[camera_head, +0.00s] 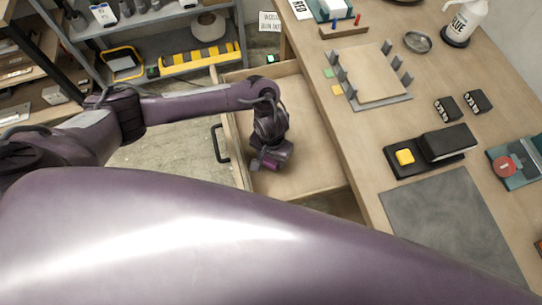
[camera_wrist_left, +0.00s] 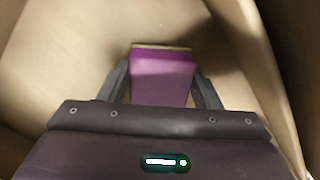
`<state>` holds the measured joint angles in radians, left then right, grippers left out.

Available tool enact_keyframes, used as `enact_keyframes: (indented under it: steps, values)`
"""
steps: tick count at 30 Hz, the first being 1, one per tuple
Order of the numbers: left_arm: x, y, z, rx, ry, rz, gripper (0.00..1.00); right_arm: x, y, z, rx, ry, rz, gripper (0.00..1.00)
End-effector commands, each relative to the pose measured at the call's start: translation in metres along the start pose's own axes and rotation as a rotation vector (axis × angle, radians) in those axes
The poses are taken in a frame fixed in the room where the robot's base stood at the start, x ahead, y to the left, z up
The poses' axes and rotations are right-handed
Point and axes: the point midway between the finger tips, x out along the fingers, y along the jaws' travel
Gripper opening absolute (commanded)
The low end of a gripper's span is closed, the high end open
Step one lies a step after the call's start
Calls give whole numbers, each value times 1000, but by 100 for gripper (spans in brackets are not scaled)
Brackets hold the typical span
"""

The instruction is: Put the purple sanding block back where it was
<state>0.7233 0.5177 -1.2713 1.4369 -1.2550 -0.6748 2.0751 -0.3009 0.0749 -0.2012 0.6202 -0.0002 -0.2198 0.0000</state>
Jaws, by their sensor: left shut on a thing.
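The purple sanding block (camera_wrist_left: 161,78) is between the two fingers of my left gripper (camera_wrist_left: 163,85) in the left wrist view. It has a thin tan layer along its far edge. In the head view my left gripper (camera_head: 268,162) reaches down inside an open wooden drawer (camera_head: 310,130), near its front left side. A bit of the purple block (camera_head: 270,165) shows at the fingertips. I cannot tell whether the block touches the drawer floor. My right gripper is not in view.
The drawer's front panel with a dark handle (camera_head: 219,143) faces left. The workbench (camera_head: 365,130) to the right holds a wooden board (camera_head: 372,75), a black tray with a yellow piece (camera_head: 404,157), a grey mat (camera_head: 450,225) and a glue bottle (camera_head: 463,20). Shelves (camera_head: 170,50) stand at the back left.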

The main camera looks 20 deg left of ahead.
Motion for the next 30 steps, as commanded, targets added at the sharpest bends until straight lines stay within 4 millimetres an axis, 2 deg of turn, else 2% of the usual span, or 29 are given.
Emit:
enact_keyframes:
  steps: [13,14,18,26,30]
  values:
    - [8,0,0,-1,0,0,36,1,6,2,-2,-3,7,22]
    - [8,0,0,0,0,0,62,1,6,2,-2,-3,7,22]
    - [8,0,0,0,1,0,79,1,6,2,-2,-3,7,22]
    - [7,0,0,0,1,0,79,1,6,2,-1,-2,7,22]
    - [-3,0,-1,2,2,1,79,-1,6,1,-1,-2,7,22]
